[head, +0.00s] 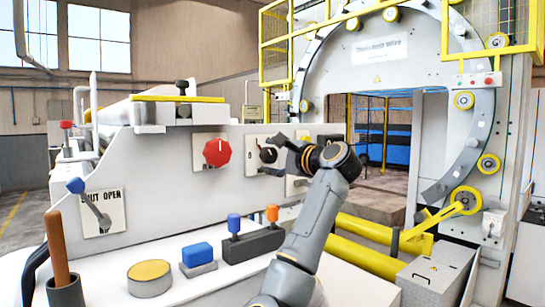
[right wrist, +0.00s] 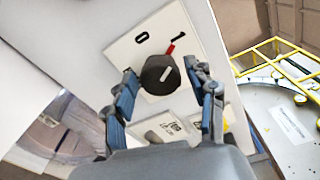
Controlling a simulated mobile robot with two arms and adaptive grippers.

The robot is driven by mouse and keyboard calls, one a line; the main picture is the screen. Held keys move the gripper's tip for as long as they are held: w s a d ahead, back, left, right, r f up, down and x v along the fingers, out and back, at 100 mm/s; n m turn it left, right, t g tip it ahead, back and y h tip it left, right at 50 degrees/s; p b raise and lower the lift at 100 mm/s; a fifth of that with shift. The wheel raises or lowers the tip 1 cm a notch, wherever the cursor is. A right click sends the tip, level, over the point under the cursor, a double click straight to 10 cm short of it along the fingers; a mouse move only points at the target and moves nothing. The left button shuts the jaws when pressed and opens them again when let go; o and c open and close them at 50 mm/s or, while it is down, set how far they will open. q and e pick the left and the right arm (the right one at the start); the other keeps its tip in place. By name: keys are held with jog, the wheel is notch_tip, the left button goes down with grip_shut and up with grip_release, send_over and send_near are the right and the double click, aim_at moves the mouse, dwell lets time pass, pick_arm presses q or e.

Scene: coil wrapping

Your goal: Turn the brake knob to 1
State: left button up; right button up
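A dark round knob (right wrist: 160,75) with a short white line on its face sits on a white plate (right wrist: 128,50) in the right wrist view. The plate has a "0" and, at its upper right, a red mark by a thin dark mark I cannot read surely. My right gripper (right wrist: 161,80) is open, with one finger on each side of this knob. Whether the fingers touch it is unclear. In the head view the black knob (head: 268,154) shows on the machine's front panel, just left of my right gripper (head: 282,143). My left gripper is out of view.
A red knob (head: 216,152) is left of the black one. A shut/open lever (head: 95,210) stands at far left. Below are a yellow-topped button (head: 149,275), a blue block (head: 197,254) and a dark switch box (head: 252,245). Another dark knob (right wrist: 153,137) is below the gripped area.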

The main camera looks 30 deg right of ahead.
dwell(0.3)
jog(key=s, duration=1.2)
jog(key=shift+d+r, duration=0.2)
jog(key=shift+d, duration=0.15)
